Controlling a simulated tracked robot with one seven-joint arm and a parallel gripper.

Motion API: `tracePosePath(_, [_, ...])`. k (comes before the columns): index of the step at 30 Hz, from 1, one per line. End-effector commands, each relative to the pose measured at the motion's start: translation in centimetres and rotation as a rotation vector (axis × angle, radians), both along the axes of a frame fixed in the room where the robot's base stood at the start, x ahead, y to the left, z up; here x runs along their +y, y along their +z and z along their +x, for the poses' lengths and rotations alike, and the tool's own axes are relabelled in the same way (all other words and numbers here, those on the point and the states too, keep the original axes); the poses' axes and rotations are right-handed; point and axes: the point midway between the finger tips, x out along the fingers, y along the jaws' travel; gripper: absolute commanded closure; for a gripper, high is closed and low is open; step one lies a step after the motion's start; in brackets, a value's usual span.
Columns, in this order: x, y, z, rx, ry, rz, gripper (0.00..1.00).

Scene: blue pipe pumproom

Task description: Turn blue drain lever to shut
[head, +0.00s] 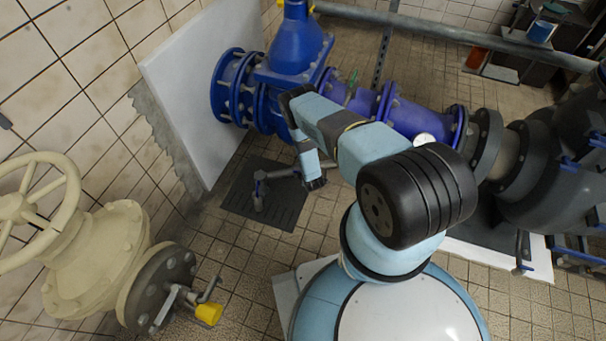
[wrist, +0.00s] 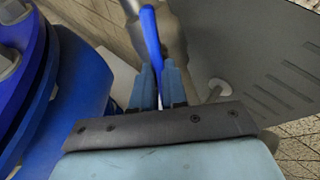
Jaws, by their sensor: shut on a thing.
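The blue drain lever (wrist: 150,35) shows in the wrist view as a narrow blue bar beside a grey metal pipe fitting (wrist: 175,40). My gripper (wrist: 160,78) is shut on the lever, with one finger on each side of its lower end. The far end of the lever runs up to the top of the wrist view. A grey drain pipe (head: 281,173) with a downturned outlet shows just left of my wrist.
A large blue flanged pipe (wrist: 65,90) is close on the left in the wrist view. A dark floor grate (head: 285,213) lies below the drain pipe. A white panel (head: 200,85) stands behind.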

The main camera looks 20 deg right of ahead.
Motion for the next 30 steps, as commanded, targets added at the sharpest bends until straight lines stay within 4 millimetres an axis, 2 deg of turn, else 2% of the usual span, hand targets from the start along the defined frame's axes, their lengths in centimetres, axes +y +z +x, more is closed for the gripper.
tracePosePath(30, [-0.75,0.12,0.09,-0.017,-0.686,0.677,1.00])
